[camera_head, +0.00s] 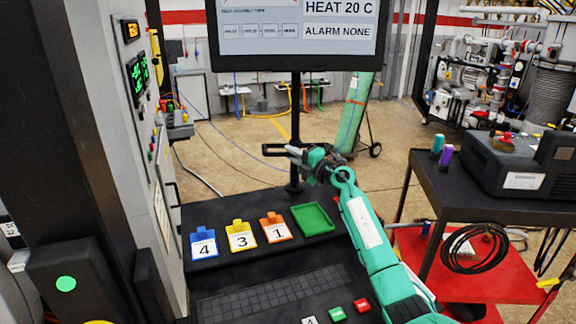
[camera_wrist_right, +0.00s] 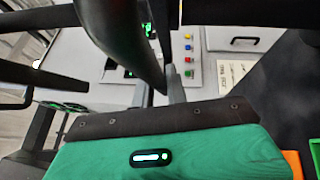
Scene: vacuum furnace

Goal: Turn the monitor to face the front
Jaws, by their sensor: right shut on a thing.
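The monitor (camera_head: 295,52) is at the top of the head view, its upper part cut off. Its lit screen faces me, with "HEAT 20 C" and "ALARM NONE" readable. It stands on a black upright pole (camera_head: 295,105). A dark handle bar (camera_head: 270,146) sticks out beside the pole, below the screen. My right gripper (camera_head: 298,152) is at this bar, shut on it. The wrist view shows a thick dark bar (camera_wrist_right: 122,45) running down to the grey fingertips (camera_wrist_right: 160,88); the exact contact is partly hidden. My left gripper is out of view.
The grey furnace cabinet (camera_head: 150,120) stands left. A dark cart (camera_head: 445,190) with a grey machine (camera_head: 515,165) stands right.

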